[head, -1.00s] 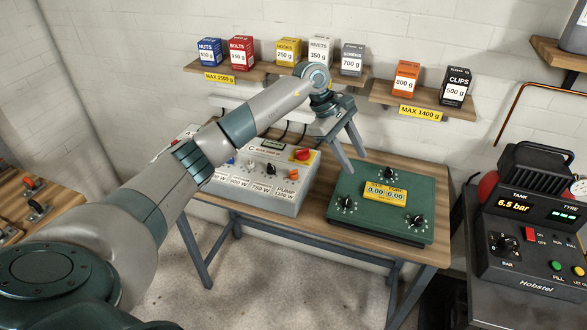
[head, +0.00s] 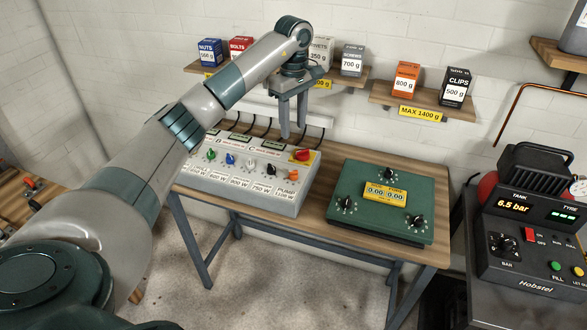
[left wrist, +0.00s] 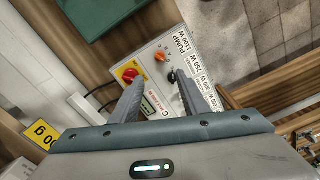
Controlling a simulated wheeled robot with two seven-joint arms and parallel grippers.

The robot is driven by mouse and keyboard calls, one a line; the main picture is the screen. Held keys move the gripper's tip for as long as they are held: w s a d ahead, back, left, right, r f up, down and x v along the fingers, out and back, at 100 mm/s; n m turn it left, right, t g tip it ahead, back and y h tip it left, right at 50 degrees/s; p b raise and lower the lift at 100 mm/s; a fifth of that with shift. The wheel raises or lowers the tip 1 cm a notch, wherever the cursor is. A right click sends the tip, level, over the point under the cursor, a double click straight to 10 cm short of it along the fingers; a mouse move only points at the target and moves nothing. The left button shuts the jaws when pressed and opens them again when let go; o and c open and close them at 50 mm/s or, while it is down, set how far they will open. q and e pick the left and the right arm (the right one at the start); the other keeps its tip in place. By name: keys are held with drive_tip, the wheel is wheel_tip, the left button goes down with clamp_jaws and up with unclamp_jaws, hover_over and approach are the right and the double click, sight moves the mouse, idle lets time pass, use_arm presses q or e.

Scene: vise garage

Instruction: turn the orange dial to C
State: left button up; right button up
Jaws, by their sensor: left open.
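The orange dial (head: 293,175) is at the right end of a row of coloured dials on a grey panel box (head: 262,197), above the label PUMP 1100 W. It also shows in the left wrist view (left wrist: 161,57), beyond the fingertips. My left gripper (head: 292,133) is open and empty, fingers pointing down, above the back of the panel box. In the left wrist view its two fingers (left wrist: 156,80) stand apart, with the black dial (left wrist: 171,77) near the right one. The letters around the orange dial are too small to read. My right gripper is not in view.
A red switch (head: 303,155) on a yellow plate sits behind the orange dial. A green box (head: 349,179) with black dials stands to the right on the wooden table (head: 320,222). Shelves with small boxes (head: 407,79) hang behind. A compressor (head: 531,235) is at far right.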

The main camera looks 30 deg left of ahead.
sight(294, 171)
use_arm(q)
wheel_tip(294, 171, down, 15)
drive_tip(key=p, duration=0.6)
drive_tip(key=shift+f, duration=0.1)
drive_tip(key=shift+f+p, duration=0.35)
drive_tip(key=shift+f, duration=0.45)
clamp_jaws()
